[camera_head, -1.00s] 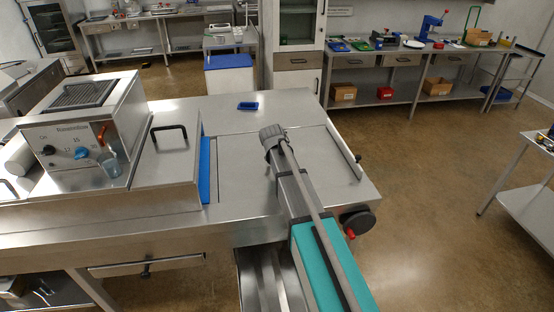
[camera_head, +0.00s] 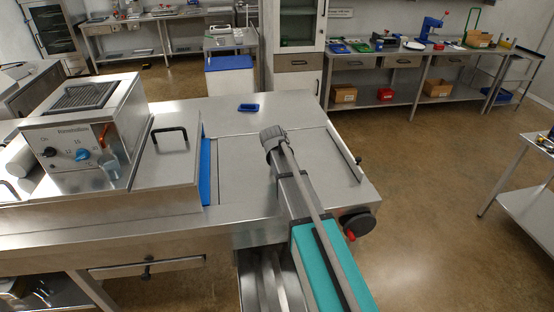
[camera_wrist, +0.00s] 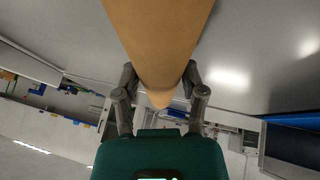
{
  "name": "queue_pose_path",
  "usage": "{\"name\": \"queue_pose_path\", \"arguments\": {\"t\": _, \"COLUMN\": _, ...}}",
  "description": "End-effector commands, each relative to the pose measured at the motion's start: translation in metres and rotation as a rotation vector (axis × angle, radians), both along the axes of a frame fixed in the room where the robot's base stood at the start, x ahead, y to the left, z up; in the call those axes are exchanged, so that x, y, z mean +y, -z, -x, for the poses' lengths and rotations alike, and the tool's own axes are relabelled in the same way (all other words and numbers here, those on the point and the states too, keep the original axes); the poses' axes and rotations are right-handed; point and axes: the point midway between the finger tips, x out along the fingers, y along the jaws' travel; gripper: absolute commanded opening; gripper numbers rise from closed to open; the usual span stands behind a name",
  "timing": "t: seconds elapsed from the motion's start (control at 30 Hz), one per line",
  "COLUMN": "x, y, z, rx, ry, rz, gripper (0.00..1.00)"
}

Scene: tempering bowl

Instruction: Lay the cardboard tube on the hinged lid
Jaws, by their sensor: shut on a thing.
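In the wrist view the tan cardboard tube (camera_wrist: 158,40) runs from the top edge down between the fingers of my gripper (camera_wrist: 160,78), with its rounded end just past them. The fingers are closed on its two sides. The tube looks clear of any surface below.
A control box (camera_head: 84,130) with knobs stands left of the lid. A blue strip (camera_head: 206,170) borders the lid's right side. A small blue object (camera_head: 248,107) lies on the steel bench (camera_head: 225,120). A bare panel (camera_head: 245,170) is free to the right.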

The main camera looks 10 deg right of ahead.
Motion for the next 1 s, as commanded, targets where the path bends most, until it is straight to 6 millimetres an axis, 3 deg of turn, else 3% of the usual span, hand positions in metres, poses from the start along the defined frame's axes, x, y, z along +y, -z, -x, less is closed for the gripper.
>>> {"name": "queue_pose_path", "arguments": {"t": 0.4, "x": 0.000, "y": -0.034, "z": 0.000, "rx": 0.000, "ry": 0.000, "rz": 0.000, "gripper": 0.00}}
{"name": "queue_pose_path", "arguments": {"t": 0.93, "x": 0.000, "y": -0.096, "z": 0.056, "rx": 0.000, "ry": 0.000, "rz": 0.000, "gripper": 0.00}}
{"name": "queue_pose_path", "arguments": {"t": 1.0, "x": 0.000, "y": -0.101, "z": 0.076, "rx": 0.000, "ry": 0.000, "rz": 0.000, "gripper": 0.00}}
